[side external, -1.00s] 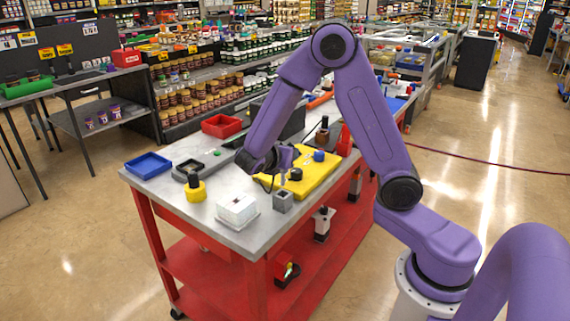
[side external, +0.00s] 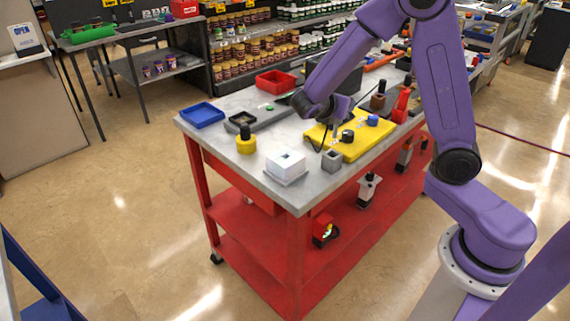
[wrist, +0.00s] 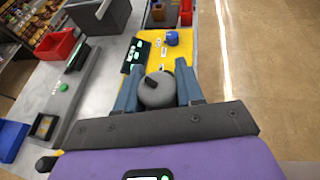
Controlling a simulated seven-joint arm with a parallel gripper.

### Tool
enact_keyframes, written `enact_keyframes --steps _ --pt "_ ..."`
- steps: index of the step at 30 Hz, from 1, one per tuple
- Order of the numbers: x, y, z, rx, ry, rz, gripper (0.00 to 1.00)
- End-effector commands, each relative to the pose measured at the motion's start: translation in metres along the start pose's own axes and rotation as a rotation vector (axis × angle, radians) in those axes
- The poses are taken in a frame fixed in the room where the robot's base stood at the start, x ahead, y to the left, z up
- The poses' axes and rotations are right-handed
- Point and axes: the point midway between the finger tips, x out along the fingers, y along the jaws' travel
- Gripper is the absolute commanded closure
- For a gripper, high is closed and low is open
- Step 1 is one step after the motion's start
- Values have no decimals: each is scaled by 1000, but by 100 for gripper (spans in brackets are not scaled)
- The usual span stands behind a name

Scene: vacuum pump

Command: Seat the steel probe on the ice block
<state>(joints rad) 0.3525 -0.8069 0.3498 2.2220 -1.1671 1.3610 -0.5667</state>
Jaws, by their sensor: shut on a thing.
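In the wrist view, my gripper (wrist: 157,88) is shut on a grey rounded piece with a short black stub (wrist: 156,92), which I take to be the steel probe's head. The probe's lower part is hidden there. A thin dark line, perhaps a cable, curves beside my gripper in the side view.
A grey cube (side external: 331,161) stands between board and ice block. A yellow pot with a black top (side external: 246,142), a blue tray (side external: 202,115) and a red bin (side external: 275,80) stand on the table (side external: 262,188). A blue knob (side external: 372,120) sits on the board.

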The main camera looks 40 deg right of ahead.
Motion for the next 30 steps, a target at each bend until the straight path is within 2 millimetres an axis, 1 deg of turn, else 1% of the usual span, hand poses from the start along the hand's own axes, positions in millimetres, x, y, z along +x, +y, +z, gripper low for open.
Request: enact_keyframes --steps 7,11,14,21,27,30 --pt "0 1 0 1 0 -2 93" --pt "-5 9 0 13 1 -26 93" --pt "-14 22 1 33 2 -72 93" --pt "-44 58 0 102 2 -241 93" --pt "-70 77 -6 156 2 -378 93" --pt "-79 83 -9 177 2 -428 93"
